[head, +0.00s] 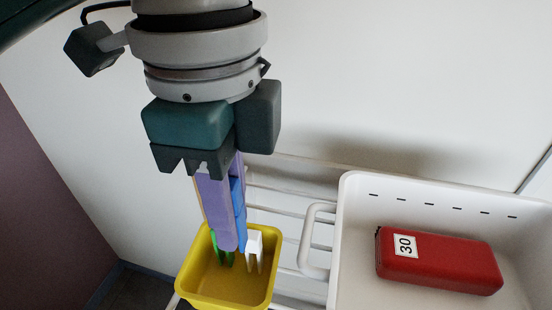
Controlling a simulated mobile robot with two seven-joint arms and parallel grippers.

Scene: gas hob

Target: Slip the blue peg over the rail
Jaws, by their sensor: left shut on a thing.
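My left gripper (226,232) comes down from the top, its long purple fingers pointing down over the yellow bin. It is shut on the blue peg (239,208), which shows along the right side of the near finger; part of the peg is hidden. White rails (282,190) of a rack run behind and to the right of the fingers. I cannot tell which rail is the task's one, or whether the peg touches any. My right gripper is not in view.
The yellow bin (200,295) stands below the gripper. A white peg (254,244) and a green peg (214,240) show at it, close to the fingers. A white tray (345,225) with a handle (307,240) stands right, holding a red case (440,262) marked 30. A white wall is behind.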

